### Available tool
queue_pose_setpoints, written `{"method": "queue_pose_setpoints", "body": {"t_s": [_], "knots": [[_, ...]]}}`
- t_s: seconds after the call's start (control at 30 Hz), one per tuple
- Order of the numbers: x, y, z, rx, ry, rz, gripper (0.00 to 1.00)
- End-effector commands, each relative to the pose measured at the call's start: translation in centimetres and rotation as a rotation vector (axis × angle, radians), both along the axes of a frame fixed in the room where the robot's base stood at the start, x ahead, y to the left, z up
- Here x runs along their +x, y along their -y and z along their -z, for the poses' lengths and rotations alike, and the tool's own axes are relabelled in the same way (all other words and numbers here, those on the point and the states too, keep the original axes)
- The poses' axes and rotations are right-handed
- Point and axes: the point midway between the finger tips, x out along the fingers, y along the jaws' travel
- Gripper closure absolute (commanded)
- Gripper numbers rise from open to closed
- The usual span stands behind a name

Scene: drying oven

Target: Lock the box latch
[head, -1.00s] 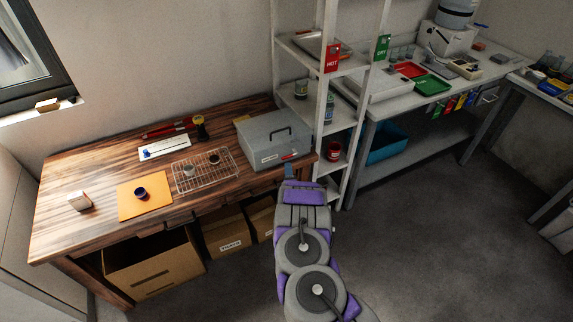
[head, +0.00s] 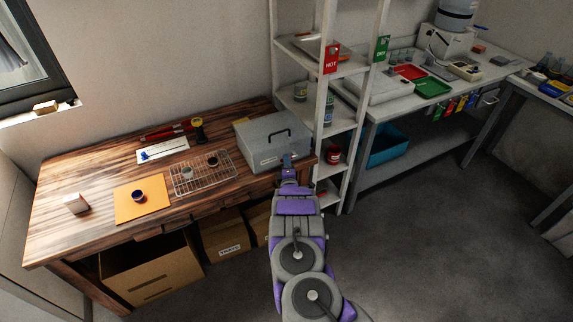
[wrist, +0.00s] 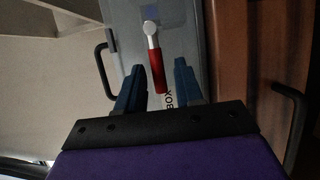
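The grey box (head: 262,146) stands at the right end of the wooden table, its black handle on its lid. In the wrist view the box front (wrist: 182,40) bears a latch (wrist: 156,68), a red lever on a silver pivot. My gripper (wrist: 159,68) is open in front of it. The lever's free end lies between the two blue fingers, with a gap visible on each side. I cannot tell how deep the fingers reach around it. In the head view my gripper (head: 287,160) is at the box's front and hides the latch.
The wooden table (head: 85,170) also holds a wire rack (head: 203,174) and an orange mat (head: 128,210), left of the box. The white shelf unit (head: 327,100) stands close on the box's right. Cardboard boxes (head: 155,272) sit under the table. Floor to the right is clear.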

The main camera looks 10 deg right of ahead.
Motion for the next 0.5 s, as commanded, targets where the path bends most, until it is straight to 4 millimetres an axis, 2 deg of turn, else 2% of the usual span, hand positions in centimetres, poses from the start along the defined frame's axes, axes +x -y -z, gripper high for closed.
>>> {"method": "queue_pose_setpoints", "body": {"t_s": [0.03, 0.33, 0.5], "knots": [[0.00, -0.04, 0.00, 0.000, 0.000, 0.000, 0.69], [0.01, -0.07, 0.03, -0.001, 0.000, 0.000, 0.98], [0.01, -0.08, 0.12, -0.001, -0.002, 0.000, 1.00]]}}
